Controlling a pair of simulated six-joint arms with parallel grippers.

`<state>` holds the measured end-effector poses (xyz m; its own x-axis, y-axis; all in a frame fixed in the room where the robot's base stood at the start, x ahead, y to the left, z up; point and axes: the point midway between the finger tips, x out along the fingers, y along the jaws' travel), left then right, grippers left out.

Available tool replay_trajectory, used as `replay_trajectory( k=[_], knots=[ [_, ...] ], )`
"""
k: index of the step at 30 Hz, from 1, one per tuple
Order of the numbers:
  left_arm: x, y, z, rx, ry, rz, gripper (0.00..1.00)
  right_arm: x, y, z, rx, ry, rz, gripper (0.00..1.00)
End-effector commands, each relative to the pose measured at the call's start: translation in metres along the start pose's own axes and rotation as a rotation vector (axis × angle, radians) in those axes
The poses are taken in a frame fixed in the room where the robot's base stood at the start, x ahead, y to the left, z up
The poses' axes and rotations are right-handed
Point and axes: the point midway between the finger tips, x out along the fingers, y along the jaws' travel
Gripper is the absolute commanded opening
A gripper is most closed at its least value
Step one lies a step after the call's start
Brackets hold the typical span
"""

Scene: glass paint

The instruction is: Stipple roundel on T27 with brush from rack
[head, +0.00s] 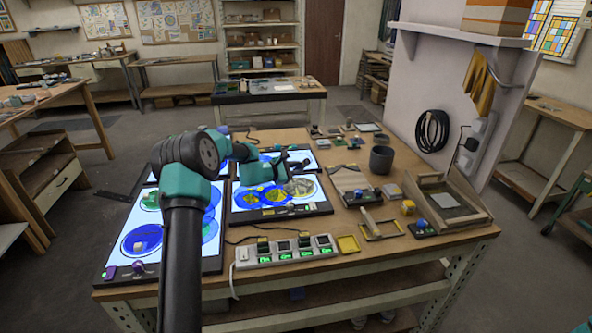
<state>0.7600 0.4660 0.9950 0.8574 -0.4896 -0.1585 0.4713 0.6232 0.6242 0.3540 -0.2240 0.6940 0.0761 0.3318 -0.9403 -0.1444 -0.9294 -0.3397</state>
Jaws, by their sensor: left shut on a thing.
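A mottled yellow-grey glass roundel (302,187) lies on the right part of that panel, just below the gripper in the picture. Whether anything touches the glass cannot be told. No T27 label can be read. My right gripper is not in view.
A left light panel (115,255) bears blue and green glass. A strip with green displays (283,255) stands at the front. A dark cup (381,159), a wooden tray (482,214) and a yellow block (408,207) stand on the right. Cables cross the table.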

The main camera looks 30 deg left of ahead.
Motion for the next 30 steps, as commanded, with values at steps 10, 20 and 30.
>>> replay_trajectory(
  k=[10,20,30],
  knots=[
    [-0.004,0.015,0.018,0.001,-0.001,0.002,0.0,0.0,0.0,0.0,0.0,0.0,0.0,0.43],
    [-0.006,0.025,0.031,0.001,0.0,0.001,0.0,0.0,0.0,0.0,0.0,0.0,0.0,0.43],
    [-0.006,0.025,0.03,0.0,0.0,0.001,0.0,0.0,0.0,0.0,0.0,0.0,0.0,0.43]
  ],
)
